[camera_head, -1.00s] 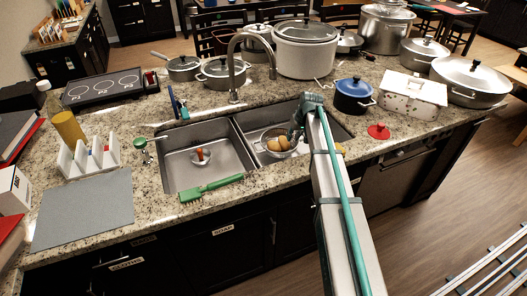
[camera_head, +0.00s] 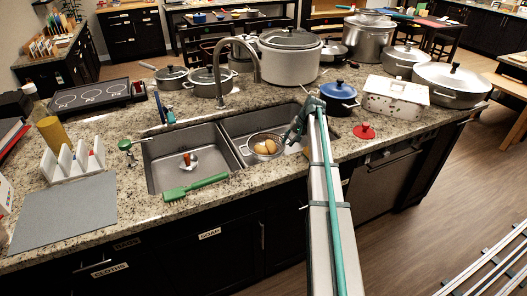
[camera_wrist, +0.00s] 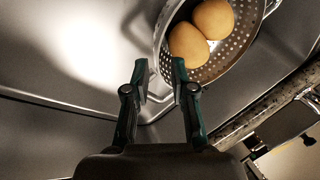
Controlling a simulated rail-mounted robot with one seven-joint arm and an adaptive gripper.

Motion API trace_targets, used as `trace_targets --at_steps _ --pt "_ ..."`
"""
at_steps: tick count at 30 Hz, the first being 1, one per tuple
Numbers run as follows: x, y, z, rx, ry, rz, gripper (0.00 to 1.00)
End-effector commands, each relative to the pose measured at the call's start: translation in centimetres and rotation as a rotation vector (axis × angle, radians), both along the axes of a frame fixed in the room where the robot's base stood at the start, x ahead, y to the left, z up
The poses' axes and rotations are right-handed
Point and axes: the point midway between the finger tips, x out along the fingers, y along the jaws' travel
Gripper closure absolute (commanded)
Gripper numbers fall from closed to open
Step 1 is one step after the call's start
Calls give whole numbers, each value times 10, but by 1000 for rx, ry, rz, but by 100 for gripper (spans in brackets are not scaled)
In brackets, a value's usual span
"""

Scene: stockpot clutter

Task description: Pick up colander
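The colander (camera_head: 250,149) is a round metal strainer with small holes, tilted in the right sink basin. It holds two brownish-yellow egg-like items (camera_head: 266,147). In the wrist view the colander (camera_wrist: 237,52) fills the upper middle and right, with the two items (camera_wrist: 200,30) inside. My gripper (camera_head: 291,137) is at the colander's right side in the head view. In the wrist view my gripper (camera_wrist: 161,78) has its two fingertips apart, with the colander's near rim at or just beyond them. I cannot see contact between the fingers and the rim.
The sink's left basin (camera_head: 168,160) holds a small item with a brown top. A green brush (camera_head: 195,186) lies on the front edge. The faucet (camera_head: 219,80) stands behind the basins. A blue pot (camera_head: 338,94) and a red lid (camera_head: 364,131) stand right of the sink.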

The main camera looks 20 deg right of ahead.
Motion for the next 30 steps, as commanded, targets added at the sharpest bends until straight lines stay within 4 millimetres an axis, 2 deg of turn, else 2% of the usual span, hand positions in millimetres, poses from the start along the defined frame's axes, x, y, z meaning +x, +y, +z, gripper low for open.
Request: trace_targets --at_steps 3,13,21,29,30 --pt "6 5 -14 0 1 1 76" --pt "16 10 -34 0 1 4 76" --pt "28 17 -65 -1 -1 2 76" --pt "29 19 -68 -1 -1 3 76" --pt "29 19 -68 -1 -1 3 83"
